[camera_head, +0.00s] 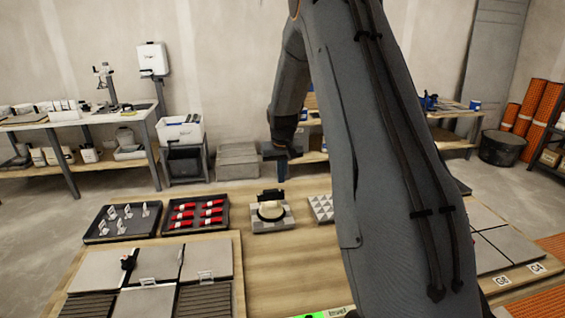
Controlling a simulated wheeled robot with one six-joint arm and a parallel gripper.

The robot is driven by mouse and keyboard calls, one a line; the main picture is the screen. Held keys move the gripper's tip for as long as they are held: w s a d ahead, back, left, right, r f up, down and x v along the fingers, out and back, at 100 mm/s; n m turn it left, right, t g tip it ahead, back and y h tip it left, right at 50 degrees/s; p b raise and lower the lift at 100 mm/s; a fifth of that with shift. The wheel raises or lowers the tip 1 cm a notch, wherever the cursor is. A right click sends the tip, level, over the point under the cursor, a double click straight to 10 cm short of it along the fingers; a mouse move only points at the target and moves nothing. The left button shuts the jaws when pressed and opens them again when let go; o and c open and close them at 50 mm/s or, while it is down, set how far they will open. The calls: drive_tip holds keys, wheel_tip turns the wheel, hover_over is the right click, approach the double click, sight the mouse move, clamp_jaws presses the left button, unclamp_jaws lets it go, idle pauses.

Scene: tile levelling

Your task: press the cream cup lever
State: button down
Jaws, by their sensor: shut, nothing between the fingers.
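A cream round cup (271,210) with a dark band around it sits on a grey block in the middle of the table. A black part (269,195) stands up at its back edge; I cannot tell whether this is the lever. My gripper (294,153) is small and dark at the end of my arm, above and slightly right of the cup in the picture. It is shut with nothing in it, and appears apart from the cup. My arm covers much of the right half.
Left of the cup are a dark tray of red pieces (197,213) and a dark tray of white clips (122,220). Grey tiles (155,264) lie at the front left. A patterned tile sheet (321,208) is right of the cup, partly behind my arm. Bare wood (282,262) shows in front.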

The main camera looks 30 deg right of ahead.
sight(283, 194)
drive_tip(key=shift+d+f+p, duration=0.15)
drive_tip(key=shift+f+p, duration=0.35)
drive_tip(key=shift+f, duration=0.95)
drive_tip(key=shift+f, duration=0.1)
drive_tip(key=shift+s+d+f+b, duration=0.15)
drive_tip(key=shift+d+f+b, duration=0.1)
drive_tip(key=shift+f+b, duration=0.3)
drive_tip(key=shift+r, duration=0.25)
drive_tip(key=shift+r+p, duration=0.55)
drive_tip(key=shift+r, duration=0.2)
